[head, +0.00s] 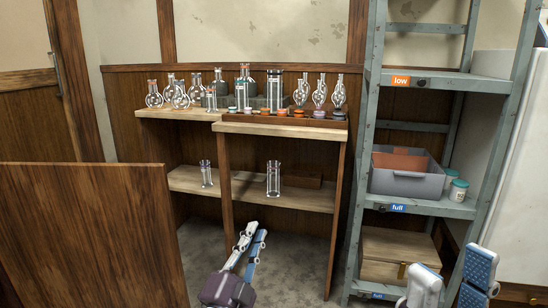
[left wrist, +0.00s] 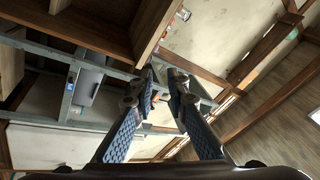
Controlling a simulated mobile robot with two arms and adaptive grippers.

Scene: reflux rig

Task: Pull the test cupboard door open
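The test cupboard (head: 226,180) stands in the middle of the head view with its front open and its shelves showing. A large brown wooden panel (head: 90,235) fills the lower left; it looks like the cupboard's door swung out, but its hinge edge is not clear. My left gripper (head: 256,232) is in front of the cupboard's lower part, apart from the panel. Its fingers stand apart with nothing between them, as the left wrist view (left wrist: 158,72) also shows. My right gripper (head: 452,278) is at the lower right before the rack, fingers wide apart and empty.
Glass flasks (head: 180,95) and stoppered pieces crowd the cupboard top. Two glass vessels stand on its inner shelf (head: 290,197). A grey metal rack (head: 362,150) with a grey bin (head: 405,182) and a wooden box (head: 385,245) stands close on the right. The floor before the cupboard is clear.

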